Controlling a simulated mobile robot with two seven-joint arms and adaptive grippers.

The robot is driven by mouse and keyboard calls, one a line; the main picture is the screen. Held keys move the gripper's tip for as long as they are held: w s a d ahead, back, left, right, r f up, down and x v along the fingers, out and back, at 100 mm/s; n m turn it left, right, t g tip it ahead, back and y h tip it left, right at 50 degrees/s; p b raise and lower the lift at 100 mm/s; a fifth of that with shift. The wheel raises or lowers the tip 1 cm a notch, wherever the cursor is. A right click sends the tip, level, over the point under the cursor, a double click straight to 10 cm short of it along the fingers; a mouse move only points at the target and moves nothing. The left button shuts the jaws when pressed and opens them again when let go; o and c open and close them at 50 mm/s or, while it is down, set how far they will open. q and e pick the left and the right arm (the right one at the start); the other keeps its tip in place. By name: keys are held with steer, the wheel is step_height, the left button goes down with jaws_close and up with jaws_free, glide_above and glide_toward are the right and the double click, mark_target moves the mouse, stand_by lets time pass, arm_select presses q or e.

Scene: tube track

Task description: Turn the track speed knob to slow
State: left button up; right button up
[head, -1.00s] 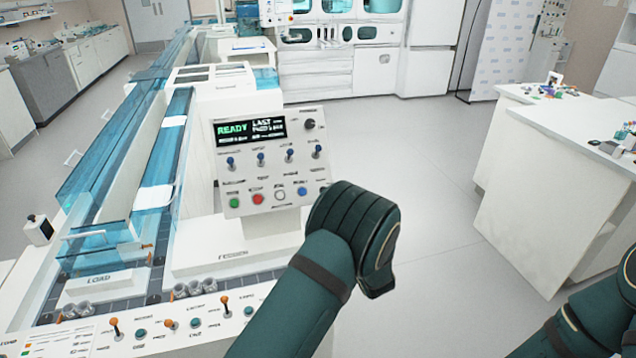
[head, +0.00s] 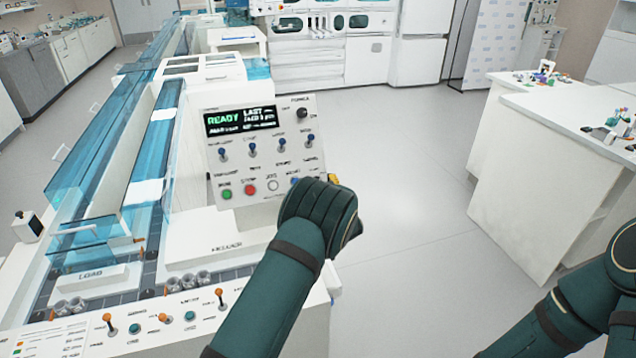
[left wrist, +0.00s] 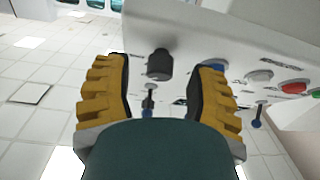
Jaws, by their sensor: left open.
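The white control panel (head: 235,165) has a lit display, a row of blue toggles and a row of coloured buttons. One black knob (head: 302,113) is at its upper right in the head view. In the left wrist view a black knob (left wrist: 160,65) stands out from the panel, beyond the blue button's end of the button row. My left gripper (left wrist: 157,85) is open, its yellow fingers on either side of this knob, with a visible gap to each. In the head view my left wrist hides the panel's lower right corner. The knob's pointer and setting are not readable.
A blue toggle (left wrist: 147,112) is close to the knob, between my fingers in the picture. A clear-covered track (head: 100,150) runs along the left. A lower switch panel (head: 150,330) is at the front. Open floor and a white counter (head: 540,160) are to the right.

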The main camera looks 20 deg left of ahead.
arm_select(q)
steer(key=shift+w+a, duration=0.4)
steer(key=shift+w, duration=0.1)
jaws_close()
